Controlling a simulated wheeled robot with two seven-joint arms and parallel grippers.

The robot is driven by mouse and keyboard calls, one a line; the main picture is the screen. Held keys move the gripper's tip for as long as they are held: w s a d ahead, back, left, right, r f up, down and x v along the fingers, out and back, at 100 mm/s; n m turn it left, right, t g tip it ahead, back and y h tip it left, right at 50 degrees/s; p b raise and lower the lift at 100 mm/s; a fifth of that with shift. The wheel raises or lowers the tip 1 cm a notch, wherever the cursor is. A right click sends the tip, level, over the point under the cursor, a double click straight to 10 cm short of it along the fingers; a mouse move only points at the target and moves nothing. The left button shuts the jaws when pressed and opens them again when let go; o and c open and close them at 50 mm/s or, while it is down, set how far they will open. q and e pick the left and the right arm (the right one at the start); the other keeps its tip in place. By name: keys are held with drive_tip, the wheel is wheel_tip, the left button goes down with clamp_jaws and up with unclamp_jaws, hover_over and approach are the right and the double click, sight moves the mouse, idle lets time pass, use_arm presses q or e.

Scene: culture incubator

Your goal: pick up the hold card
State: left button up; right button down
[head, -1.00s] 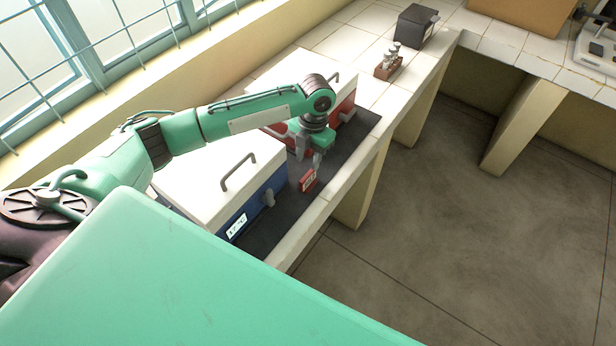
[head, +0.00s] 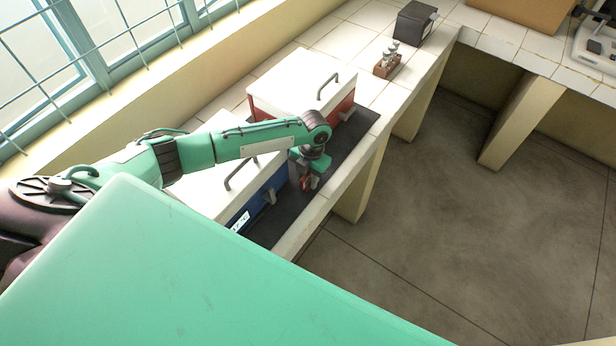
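The hold card, a small red sign (head: 306,182), stands on the dark mat at the counter's front edge. It is largely hidden by my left gripper (head: 308,178). That gripper points down right at the card, with its fingers over or around it. At this size I cannot tell whether the fingers are closed on it. My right gripper is not in view.
A blue incubator (head: 259,205) with a white lid and handle stands left of the card, partly behind my arm. A red incubator (head: 343,104) stands beyond it. A brown vial rack (head: 387,67) and dark box (head: 414,25) stand farther along the tiled counter.

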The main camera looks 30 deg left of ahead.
use_arm(q)
drive_tip(key=c, duration=0.6)
drive_tip(key=shift+r, duration=0.1)
